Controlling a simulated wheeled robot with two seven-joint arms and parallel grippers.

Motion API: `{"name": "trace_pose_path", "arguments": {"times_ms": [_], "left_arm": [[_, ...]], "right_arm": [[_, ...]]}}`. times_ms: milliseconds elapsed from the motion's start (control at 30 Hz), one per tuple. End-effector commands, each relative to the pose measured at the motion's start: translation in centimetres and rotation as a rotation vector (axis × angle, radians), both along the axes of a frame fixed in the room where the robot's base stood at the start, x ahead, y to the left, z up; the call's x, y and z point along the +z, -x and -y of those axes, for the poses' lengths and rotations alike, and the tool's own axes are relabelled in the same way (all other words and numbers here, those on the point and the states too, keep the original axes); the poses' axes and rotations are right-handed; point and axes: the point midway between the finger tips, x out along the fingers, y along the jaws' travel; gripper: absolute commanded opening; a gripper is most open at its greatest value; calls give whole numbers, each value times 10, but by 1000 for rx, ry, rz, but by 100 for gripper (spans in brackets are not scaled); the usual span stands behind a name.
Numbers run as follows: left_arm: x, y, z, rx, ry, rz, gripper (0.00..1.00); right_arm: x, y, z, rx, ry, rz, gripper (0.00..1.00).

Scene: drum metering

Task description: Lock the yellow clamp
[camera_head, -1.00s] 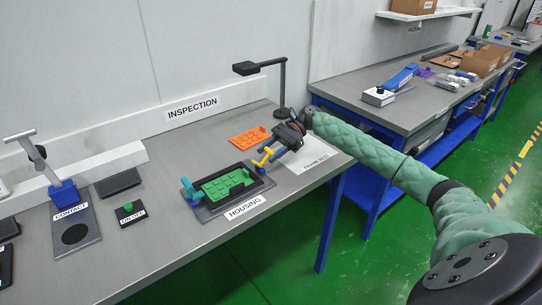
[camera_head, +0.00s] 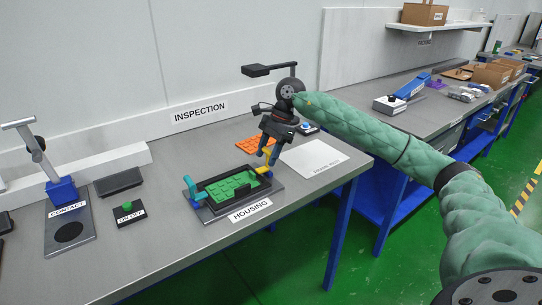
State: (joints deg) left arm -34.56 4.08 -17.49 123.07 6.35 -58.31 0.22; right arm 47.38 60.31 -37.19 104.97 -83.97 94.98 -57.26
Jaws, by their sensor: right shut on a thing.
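The yellow clamp (camera_head: 264,170) is at the right end of the housing fixture (camera_head: 222,208). A green housing plate (camera_head: 232,188) lies in the fixture's black frame. A cyan clamp (camera_head: 193,189) is at the fixture's left end. My right gripper (camera_head: 270,158) comes down from above, shut on the upper part of the yellow clamp. The fingers hide part of the clamp, so I cannot tell whether it is locked. My left gripper is not in view.
An orange plate (camera_head: 247,145) lies behind the fixture. A white sheet (camera_head: 312,159) lies to the right. A black inspection stand (camera_head: 270,70) is behind my arm. A contact press (camera_head: 62,190) and on/off button (camera_head: 127,207) stand at left.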

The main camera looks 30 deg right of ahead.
Motion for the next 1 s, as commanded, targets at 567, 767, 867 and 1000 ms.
{"name": "trace_pose_path", "arguments": {"times_ms": [567, 767, 867, 1000], "left_arm": [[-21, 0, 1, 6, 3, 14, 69], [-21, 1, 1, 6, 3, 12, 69], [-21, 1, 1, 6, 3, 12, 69], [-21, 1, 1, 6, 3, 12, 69]], "right_arm": [[-1, 1, -7, 2, 109, 7, 24], [-2, 1, -7, 2, 108, 6, 24], [-2, 1, -7, 2, 108, 6, 61], [-1, 1, -7, 2, 108, 7, 69]]}}
